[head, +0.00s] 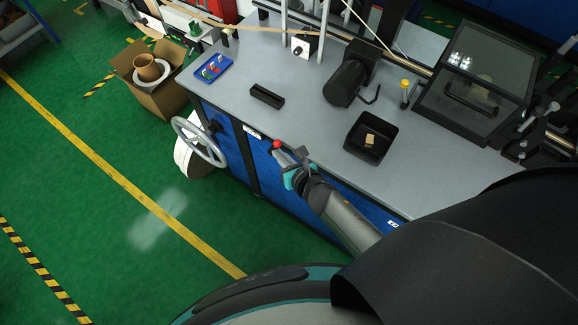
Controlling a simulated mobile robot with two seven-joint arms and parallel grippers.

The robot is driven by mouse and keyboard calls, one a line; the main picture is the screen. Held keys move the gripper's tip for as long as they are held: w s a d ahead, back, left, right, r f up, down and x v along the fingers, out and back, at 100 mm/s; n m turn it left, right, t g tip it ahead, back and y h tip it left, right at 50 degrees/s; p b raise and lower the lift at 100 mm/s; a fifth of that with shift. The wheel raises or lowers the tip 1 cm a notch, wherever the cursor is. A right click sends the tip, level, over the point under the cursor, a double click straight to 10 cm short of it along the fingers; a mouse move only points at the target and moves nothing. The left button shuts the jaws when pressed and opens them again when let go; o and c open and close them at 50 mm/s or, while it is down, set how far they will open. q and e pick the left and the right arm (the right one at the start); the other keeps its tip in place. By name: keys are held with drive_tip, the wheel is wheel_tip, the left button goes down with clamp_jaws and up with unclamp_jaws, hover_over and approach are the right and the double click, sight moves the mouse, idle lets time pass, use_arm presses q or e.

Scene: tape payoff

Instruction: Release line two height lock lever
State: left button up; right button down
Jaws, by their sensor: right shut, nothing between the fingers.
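A red ball knob (277,144), which looks like the end of a lever, shows at the front edge of the blue machine cabinet (232,150). The rest of that lever is hidden or too small to make out. My right gripper (284,156) is right by the knob, at its lower right. It is shut with nothing in it; I cannot tell whether it touches the knob. My left gripper is not in view.
A handwheel (200,142) sticks out from the cabinet's left end. On the grey top (310,118) are a black tray (371,138), a motor (349,82) and a blue tray (212,68). A cardboard box (150,93) stands on the floor. The green floor at left is clear.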

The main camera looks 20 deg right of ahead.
use_arm(q)
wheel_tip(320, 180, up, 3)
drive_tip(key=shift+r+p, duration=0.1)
drive_tip(key=shift+p, duration=0.95)
use_arm(e)
drive_tip(key=shift+w+a+r+g+h, duration=0.3)
drive_tip(key=shift+w+r+g, duration=0.15)
drive_tip(key=shift+w, duration=0.1)
drive_tip(key=shift+w+a+r, duration=0.2)
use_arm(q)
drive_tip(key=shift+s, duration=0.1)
use_arm(e)
drive_tip(key=shift+d, duration=0.1)
